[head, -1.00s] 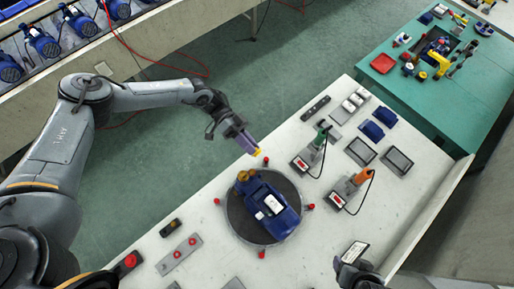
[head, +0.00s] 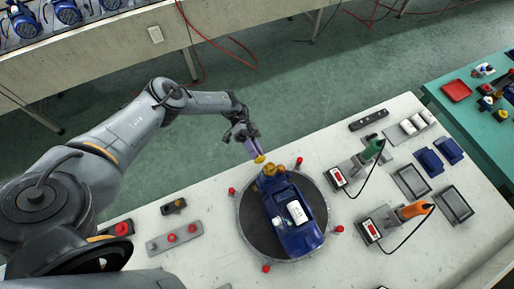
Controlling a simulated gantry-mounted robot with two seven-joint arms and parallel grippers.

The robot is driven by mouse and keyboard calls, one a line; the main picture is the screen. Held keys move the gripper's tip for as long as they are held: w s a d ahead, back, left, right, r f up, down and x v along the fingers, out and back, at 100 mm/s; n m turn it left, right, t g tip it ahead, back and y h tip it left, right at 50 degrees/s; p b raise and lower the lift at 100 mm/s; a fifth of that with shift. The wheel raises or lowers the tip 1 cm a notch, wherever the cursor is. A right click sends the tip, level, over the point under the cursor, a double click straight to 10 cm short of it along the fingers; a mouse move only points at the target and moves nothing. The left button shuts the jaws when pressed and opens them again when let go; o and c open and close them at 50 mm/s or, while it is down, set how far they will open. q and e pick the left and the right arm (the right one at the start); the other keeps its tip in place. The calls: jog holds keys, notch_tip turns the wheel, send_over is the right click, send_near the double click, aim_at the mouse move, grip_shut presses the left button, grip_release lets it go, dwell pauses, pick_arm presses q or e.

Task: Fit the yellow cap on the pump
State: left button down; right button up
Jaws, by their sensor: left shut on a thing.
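The blue pump (head: 296,222) lies on a round dark turntable (head: 256,232) on the light workbench. Its brass-coloured end (head: 269,171) points toward the back of the bench. My left gripper (head: 255,150) is shut on the small yellow cap (head: 260,159). It holds the cap just behind and to the left of the brass end, above the bench edge. In this view the cap and the brass end look close but apart. The fingers partly hide the cap. My right gripper is not in view.
Red knobs (head: 299,161) stand around the turntable. A green-handled tool (head: 373,148) and an orange-handled tool (head: 413,210) stand to the right, with trays (head: 411,181) and blue parts (head: 430,162) beyond. A red-button panel (head: 174,238) lies at left.

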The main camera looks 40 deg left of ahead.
pick_arm(q)
jog(key=shift+s+d+r+p, duration=0.15)
jog(key=shift+s+d+p, duration=0.1)
jog(key=shift+d+p, duration=0.4)
jog(key=shift+s+d, duration=0.1)
jog(key=shift+d, duration=0.25)
dwell(0.6)
jog(key=shift+d, duration=0.2)
dwell(0.6)
jog(key=shift+s+d, duration=0.25)
jog(key=shift+d, duration=0.25)
dwell(0.4)
jog(key=c, duration=1)
grip_release()
jog(key=shift+o, duration=0.2)
